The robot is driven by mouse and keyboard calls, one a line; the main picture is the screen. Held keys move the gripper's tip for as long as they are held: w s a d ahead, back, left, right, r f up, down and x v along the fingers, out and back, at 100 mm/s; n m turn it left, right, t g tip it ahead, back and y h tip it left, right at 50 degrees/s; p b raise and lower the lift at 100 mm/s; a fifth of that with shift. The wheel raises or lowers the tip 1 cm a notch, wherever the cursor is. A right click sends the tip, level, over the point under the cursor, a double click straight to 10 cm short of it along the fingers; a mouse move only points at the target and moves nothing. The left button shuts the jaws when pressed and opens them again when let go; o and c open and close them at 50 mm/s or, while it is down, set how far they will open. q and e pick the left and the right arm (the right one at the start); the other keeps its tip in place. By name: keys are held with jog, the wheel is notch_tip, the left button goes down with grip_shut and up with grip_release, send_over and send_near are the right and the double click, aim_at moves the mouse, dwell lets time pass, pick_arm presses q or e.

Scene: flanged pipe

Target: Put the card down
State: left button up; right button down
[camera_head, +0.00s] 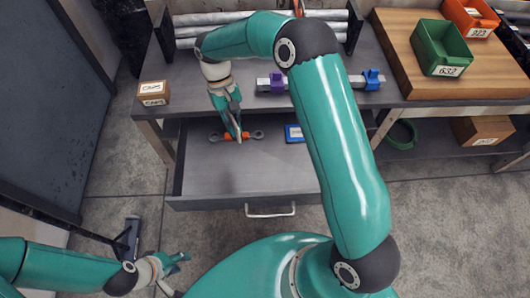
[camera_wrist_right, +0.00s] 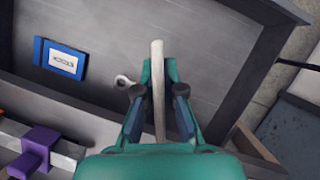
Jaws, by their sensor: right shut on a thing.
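My right gripper (camera_head: 236,134) reaches down into the open drawer. In the right wrist view its fingers (camera_wrist_right: 158,95) are shut on a thin pale strip (camera_wrist_right: 157,60), seen nearly edge-on; I cannot tell whether this is the card. My left gripper (camera_head: 180,272) is open and empty, low at left.
The drawer floor (camera_head: 240,175) is bare towards the handle (camera_head: 270,211). On the bench above are a small cardboard box (camera_head: 154,93), a bar with purple and blue clamps (camera_head: 320,84), and pipes. A green bin (camera_head: 441,47) stands on a wooden board at right.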

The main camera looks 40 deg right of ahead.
jog(key=s+d+r+m+t+y+b, duration=0.1)
jog(key=s+d+m+t+y+b, duration=0.2)
jog(key=m, duration=0.6)
jog(key=m+t+b, duration=0.4)
jog(key=m+b, duration=0.4)
jog(key=m, duration=0.6)
send_over(258, 164)
jog(key=d, duration=0.2)
jog(key=f, duration=1.2)
jog(key=shift+s+a+f, duration=0.15)
jog(key=shift+s+f, duration=0.1)
jog(key=shift+s, duration=0.15)
notch_tip(258, 164, down, 4)
jog(key=shift+f+b, duration=0.1)
jog(key=shift+b, duration=0.5)
jog(key=c, duration=0.9)
grip_release()
jog(key=p+v, duration=0.2)
jog(key=v, duration=1)
